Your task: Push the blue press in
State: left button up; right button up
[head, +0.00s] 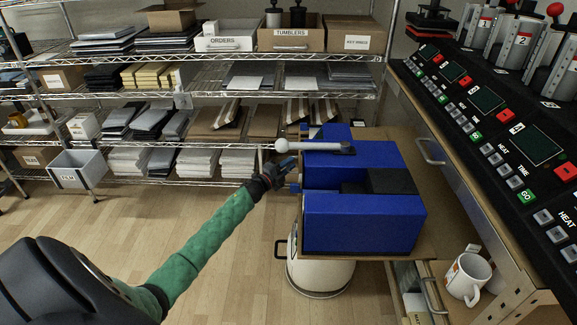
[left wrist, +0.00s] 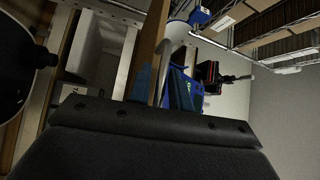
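The blue press (head: 365,222) sits on a brown wooden surface right of centre in the head view. It has blue blocks, a dark pad between them, and a pale lever (head: 310,147) with a round white knob pointing left. My left gripper (head: 284,170) is at the press's left side, just below the knob. It looks very close to the press; I cannot tell whether it touches. Its fingers are small and dark, so their opening is unclear. In the left wrist view a dark part of my gripper fills the bottom, and blue parts (left wrist: 183,92) show beyond it. My right gripper is not in view.
A control panel (head: 485,105) with screens and buttons runs along the right. A white mug (head: 467,276) stands at lower right. Wire shelves (head: 215,60) with boxes and paper stacks line the back. Open wooden floor (head: 225,265) lies left of the press.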

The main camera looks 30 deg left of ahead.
pick_arm(q)
grip_shut()
jog(key=shift+d, duration=0.1)
